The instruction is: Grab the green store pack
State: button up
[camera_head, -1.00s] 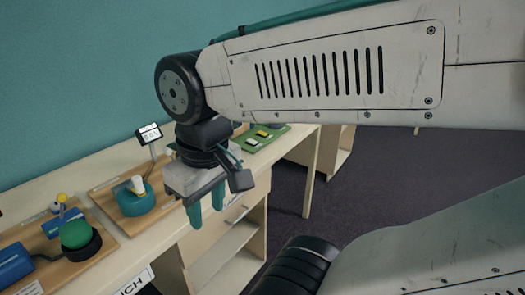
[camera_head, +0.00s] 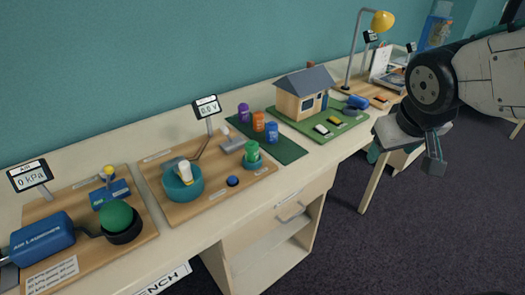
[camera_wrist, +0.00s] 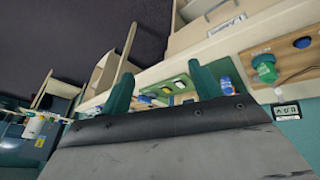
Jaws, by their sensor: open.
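A green pack (camera_head: 252,151) stands upright in a dark green holder on the middle wooden board (camera_head: 210,204) in the head view. It also shows at the right of the wrist view (camera_wrist: 264,68). My gripper (camera_head: 376,153) is at the right of the head view, well to the right of the pack and mostly hidden by its own wrist. In the wrist view my gripper (camera_wrist: 160,82) has its two teal fingers apart with nothing held between them.
Purple (camera_head: 244,113), orange (camera_head: 258,121) and blue (camera_head: 271,132) packs stand on a dark green mat (camera_head: 285,152). A model house (camera_head: 301,94), a display (camera_head: 207,106) and a lamp (camera_head: 381,22) stand along the bench. A green ball (camera_head: 115,216) is at left. Open floor lies in front.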

jog(key=w+a+f+n+t+y, duration=0.1)
jog(key=w+t, duration=0.1)
jog(key=w, duration=0.4)
jog(key=w+a+f+n+t, duration=0.1)
jog(key=w+a+f+n, duration=0.1)
jog(key=w, duration=0.3)
jog(key=n+y, duration=0.7)
jog(key=y, duration=0.5)
send_near(252, 148)
jog(key=w+a+f, duration=0.1)
jog(key=w+f, duration=0.1)
jog(key=w, duration=0.1)
jog(key=x, duration=0.3)
jog(key=shift+s+a, duration=0.15)
jog(key=shift+a, duration=0.05)
jog(key=x, duration=0.5)
jog(key=shift+f, duration=0.1)
jog(key=c, duration=1.2)
jog(key=shift+o, duration=0.2)
